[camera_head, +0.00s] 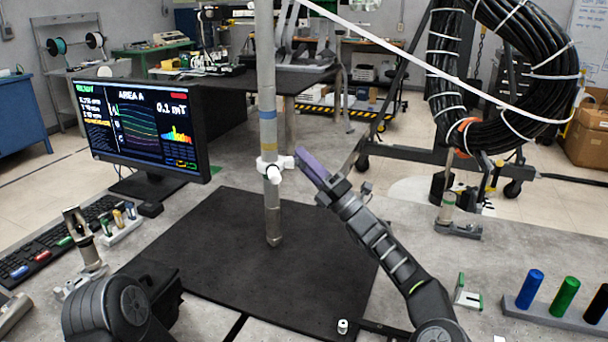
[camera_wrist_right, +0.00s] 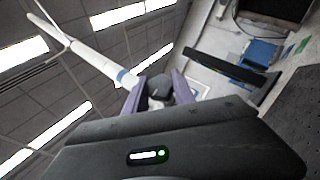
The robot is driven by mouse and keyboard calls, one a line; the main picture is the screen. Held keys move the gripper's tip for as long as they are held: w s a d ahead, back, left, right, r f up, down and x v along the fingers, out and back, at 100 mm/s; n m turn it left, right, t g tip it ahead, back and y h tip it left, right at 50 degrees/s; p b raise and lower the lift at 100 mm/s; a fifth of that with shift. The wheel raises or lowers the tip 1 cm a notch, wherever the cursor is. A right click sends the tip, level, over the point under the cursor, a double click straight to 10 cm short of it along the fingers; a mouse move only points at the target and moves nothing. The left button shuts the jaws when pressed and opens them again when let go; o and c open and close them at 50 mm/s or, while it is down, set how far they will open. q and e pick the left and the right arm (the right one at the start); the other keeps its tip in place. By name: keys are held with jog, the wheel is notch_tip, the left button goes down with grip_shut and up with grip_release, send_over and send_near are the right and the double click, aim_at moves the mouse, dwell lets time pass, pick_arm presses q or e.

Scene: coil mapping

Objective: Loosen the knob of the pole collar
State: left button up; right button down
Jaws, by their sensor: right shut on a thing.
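A grey pole (camera_head: 270,205) stands upright on a dark mat (camera_head: 215,235), with blue and yellow bands above its collar. The white pole collar (camera_head: 264,164) wraps around the pole at mid-height, with its knob side toward the right. My right gripper (camera_head: 300,164) reaches up from the lower right, its purple fingers at the collar's right side. In the right wrist view, the fingers (camera_wrist_right: 158,96) are shut around the knob, which they mostly hide; the pole (camera_wrist_right: 90,62) runs to the upper left.
A monitor (camera_head: 140,115) and keyboard (camera_head: 50,240) stand left. A black coil (camera_head: 450,60) hangs at the upper right, with a white cable crossing above my right arm. Coloured cylinders (camera_head: 565,298) stand in a rack at the lower right. The mat around the pole is mostly clear.

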jog(key=shift+r, duration=0.1)
jog(key=c, duration=1)
grip_release()
jog(key=shift+c, duration=0.2)
jog(key=shift+d, duration=0.1)
jog(key=s+d+b, duration=0.1)
jog(key=s+d, duration=0.5)
jog(key=d, duration=0.5)
jog(key=shift+s+f, duration=0.15)
jog(key=shift+f, duration=0.3)
jog(key=shift+d, duration=0.1)
